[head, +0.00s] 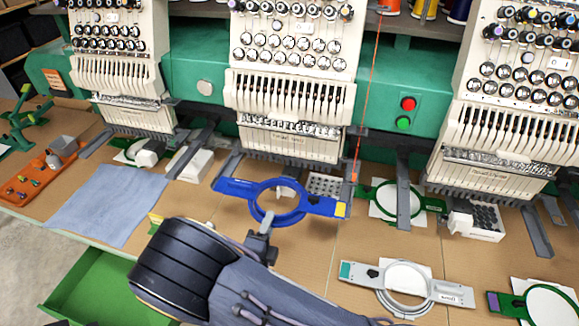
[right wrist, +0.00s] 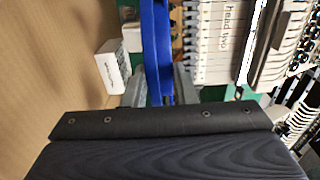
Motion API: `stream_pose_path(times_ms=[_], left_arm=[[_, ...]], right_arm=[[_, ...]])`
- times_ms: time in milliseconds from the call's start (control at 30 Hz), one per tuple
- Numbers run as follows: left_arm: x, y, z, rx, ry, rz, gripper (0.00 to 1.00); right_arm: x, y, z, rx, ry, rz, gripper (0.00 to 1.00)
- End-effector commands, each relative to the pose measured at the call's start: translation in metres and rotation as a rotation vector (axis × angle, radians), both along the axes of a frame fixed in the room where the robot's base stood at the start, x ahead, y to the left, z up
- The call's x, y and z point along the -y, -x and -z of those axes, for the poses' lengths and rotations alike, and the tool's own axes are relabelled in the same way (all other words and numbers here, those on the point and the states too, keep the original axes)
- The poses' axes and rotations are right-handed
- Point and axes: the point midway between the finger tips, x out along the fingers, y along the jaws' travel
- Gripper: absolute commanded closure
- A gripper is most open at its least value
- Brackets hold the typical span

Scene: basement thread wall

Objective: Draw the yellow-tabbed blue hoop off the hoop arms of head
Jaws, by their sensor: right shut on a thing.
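The blue hoop (head: 318,205) lies level in front of the middle head (head: 290,90) in the head view, with its yellow tab (head: 340,209) at the right end. Its two ends are at the front ends of the grey hoop arms, the left arm (head: 229,163) and the right arm (head: 349,183); I cannot tell whether they still touch. My right gripper (head: 266,222) is shut on the near side of the hoop's ring. In the right wrist view the blue hoop (right wrist: 157,45) runs between the fingers (right wrist: 160,92). My left gripper is not in view.
A grey hoop (head: 362,273) lies on the table at front right. A blue-grey cloth (head: 105,203) and orange tray (head: 40,175) lie left. An orange thread (head: 367,90) hangs beside the middle head.

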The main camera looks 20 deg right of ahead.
Motion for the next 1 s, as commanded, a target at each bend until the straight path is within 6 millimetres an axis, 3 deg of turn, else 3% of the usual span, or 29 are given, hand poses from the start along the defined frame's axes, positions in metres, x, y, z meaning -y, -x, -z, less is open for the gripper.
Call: stream_pose_path(times_ms=[33, 67, 233, 567, 1000], left_arm=[[0.000, 0.000, 0.000, 0.000, 0.000, 0.000, 1.00], [0.000, 0.000, 0.000, 0.000, 0.000, 0.000, 1.00], [0.000, 0.000, 0.000, 0.000, 0.000, 0.000, 1.00], [0.000, 0.000, 0.002, 0.000, 0.000, 0.000, 1.00], [0.000, 0.000, 0.018, 0.000, 0.000, 0.000, 1.00]], right_arm=[[0.000, 0.000, 0.000, 0.001, 0.001, 0.000, 1.00], [0.000, 0.000, 0.000, 0.001, 0.001, 0.000, 0.73], [0.000, 0.000, 0.000, 0.001, 0.001, 0.000, 0.51], [-0.002, 0.003, 0.001, 0.000, -0.001, -0.001, 0.50], [-0.039, 0.057, 0.001, 0.001, 0.000, -0.003, 0.50]])
